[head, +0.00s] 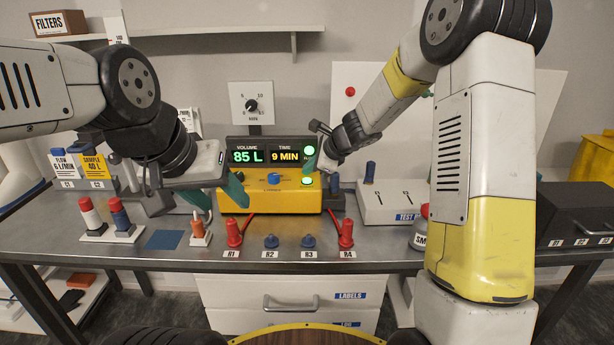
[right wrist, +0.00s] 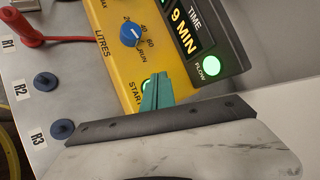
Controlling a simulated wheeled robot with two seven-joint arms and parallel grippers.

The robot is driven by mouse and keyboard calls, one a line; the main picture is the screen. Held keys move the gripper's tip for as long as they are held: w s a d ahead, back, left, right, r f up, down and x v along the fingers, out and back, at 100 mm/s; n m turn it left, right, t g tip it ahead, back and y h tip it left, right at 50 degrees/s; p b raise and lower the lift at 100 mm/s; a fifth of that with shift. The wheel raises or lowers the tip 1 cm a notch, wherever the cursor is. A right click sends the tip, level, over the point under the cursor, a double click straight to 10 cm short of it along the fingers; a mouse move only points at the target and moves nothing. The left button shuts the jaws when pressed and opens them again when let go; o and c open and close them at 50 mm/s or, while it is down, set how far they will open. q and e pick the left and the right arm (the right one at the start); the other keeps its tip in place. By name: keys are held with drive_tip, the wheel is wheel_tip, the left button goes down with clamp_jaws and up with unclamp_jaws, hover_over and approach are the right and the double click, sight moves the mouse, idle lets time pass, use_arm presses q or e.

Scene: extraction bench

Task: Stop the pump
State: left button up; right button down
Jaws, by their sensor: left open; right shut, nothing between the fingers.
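The yellow pump (head: 275,195) stands at the middle of the bench. Its display (head: 270,153) reads 85 L and 9 MIN. A green flow light (head: 309,151) is lit, and shows in the right wrist view (right wrist: 211,66). The START button (head: 307,181) glows green. My left gripper (head: 218,193) is open and empty, left of the pump.
Red plugs (head: 235,234) sit at R1 and R4, with blue ones (head: 271,241) at R2 and R3. Red-and-white and blue-and-red cylinders (head: 90,215) stand front left. An orange piece (head: 198,230) stands below my left gripper. A white TEST box (head: 390,205) is right of the pump.

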sight(309, 181)
drive_tip(key=shift+f, duration=0.1)
idle(0.6)
drive_tip(key=shift+f, duration=0.3)
drive_tip(key=shift+f, duration=0.45)
idle(0.5)
drive_tip(key=shift+r, duration=0.85)
drive_tip(key=shift+r, duration=2.55)
